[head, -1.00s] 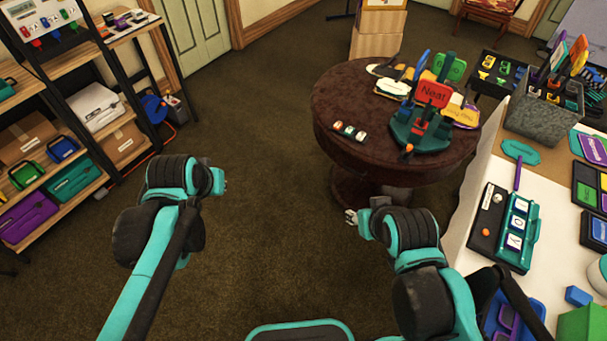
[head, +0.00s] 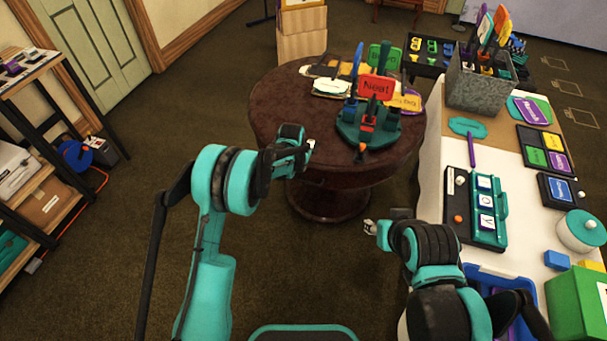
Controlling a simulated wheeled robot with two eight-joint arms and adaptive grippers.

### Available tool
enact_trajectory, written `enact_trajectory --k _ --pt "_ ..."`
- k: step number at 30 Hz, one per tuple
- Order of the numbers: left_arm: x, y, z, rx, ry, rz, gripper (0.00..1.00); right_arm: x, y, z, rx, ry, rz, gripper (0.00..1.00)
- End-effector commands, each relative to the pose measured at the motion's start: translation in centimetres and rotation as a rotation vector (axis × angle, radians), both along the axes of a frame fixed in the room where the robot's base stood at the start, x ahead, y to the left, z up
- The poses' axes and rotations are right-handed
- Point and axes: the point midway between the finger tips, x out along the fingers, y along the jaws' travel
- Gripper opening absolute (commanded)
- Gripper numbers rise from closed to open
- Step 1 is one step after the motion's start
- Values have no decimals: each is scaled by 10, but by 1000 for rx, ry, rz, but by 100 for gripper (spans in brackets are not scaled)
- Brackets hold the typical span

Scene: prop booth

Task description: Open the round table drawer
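The round table (head: 270,108) is dark reddish-brown, with a thick rim and a pedestal base (head: 325,203). No drawer front or handle can be made out on its shaded side. My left gripper (head: 309,147) is in front of the table's near left edge and covers part of the rim. Whether it touches the table cannot be told. My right gripper (head: 369,228) is lower, in front of the table and right of its base, apart from it. The fingers of both grippers are too small to tell open from shut.
On the round table stand a teal holder (head: 365,132) with upright signs and several flat tags. A white table (head: 435,180) with trays and boxes stands close on the right. Shelves (head: 30,190) stand at the left. The carpet (head: 130,240) between is clear.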

Motion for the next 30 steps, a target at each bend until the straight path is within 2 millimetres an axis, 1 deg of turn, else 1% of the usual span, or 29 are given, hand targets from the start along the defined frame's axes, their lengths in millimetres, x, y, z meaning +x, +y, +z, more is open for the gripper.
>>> enact_trajectory --k 5,12,16,21,30 --pt "7 -3 -24 0 1 -1 0 0 0 -11 0 0 0 40" --pt "22 -7 -67 1 1 -1 0 0 0 -30 0 0 0 40" --pt "28 -9 -83 0 1 0 0 0 0 -37 0 0 0 40" --pt "32 -10 -93 0 1 0 0 0 0 -41 0 0 0 40" --pt "33 -10 -94 0 1 0 0 0 0 -40 0 0 0 40"
